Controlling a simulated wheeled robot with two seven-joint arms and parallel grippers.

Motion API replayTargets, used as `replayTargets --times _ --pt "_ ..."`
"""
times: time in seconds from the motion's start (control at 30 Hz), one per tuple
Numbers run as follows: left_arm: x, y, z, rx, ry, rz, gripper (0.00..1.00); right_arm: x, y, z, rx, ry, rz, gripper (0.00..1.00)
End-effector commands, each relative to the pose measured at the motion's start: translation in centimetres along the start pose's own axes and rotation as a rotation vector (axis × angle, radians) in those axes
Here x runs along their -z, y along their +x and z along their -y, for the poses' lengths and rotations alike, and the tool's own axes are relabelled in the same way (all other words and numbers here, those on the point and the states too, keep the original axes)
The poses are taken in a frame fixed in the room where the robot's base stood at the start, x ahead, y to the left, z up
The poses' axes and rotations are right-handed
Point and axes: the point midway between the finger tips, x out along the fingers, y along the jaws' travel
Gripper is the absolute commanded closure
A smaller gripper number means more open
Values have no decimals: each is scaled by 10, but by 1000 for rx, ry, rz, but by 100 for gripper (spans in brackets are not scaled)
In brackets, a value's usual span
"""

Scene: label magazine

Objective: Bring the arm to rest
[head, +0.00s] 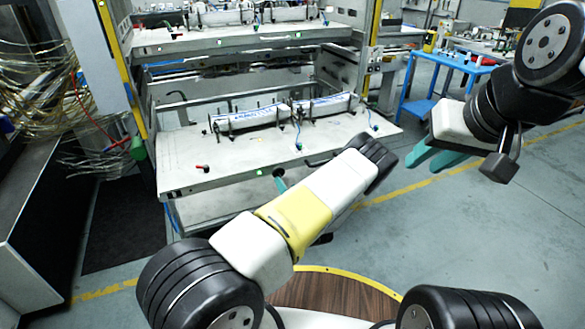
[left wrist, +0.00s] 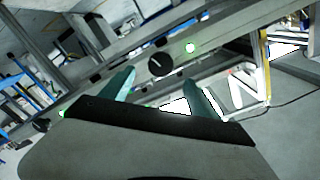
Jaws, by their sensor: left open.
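My left arm reaches across the middle of the head view. Its forearm hides most of my left gripper (head: 279,179), and only a teal fingertip shows in front of the lower shelf's edge. In the left wrist view the two teal fingers of the left gripper (left wrist: 160,92) stand apart with nothing held between them. My right gripper (head: 432,157) hangs at the right of the head view, over the floor. Its two teal fingers look spread apart and hold nothing.
A rack stands ahead with a lower shelf (head: 225,170) and an upper shelf (head: 240,38), both carrying label magazines (head: 250,118). The left gripper is close to the lower shelf's front edge. A blue cart (head: 440,108) stands at the right. Floor at the lower right is clear.

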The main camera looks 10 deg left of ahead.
Motion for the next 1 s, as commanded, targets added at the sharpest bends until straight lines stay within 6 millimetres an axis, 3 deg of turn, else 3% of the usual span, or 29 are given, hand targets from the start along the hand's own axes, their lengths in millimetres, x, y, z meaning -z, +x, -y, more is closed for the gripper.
replayTargets --times 0.2,0.43,0.57,0.8,1.0 --pt "0 -9 0 1 -1 -1 30 0 0 0 0 0 0 69" --pt "1 -8 1 0 -3 1 30 0 0 0 0 0 0 69" --pt "12 -2 3 -24 -48 44 30 0 0 0 0 0 0 69" --pt "65 15 15 -187 -275 256 30 0 0 0 0 0 0 69" --pt "123 8 38 -372 -463 409 30 0 0 0 0 0 0 69"
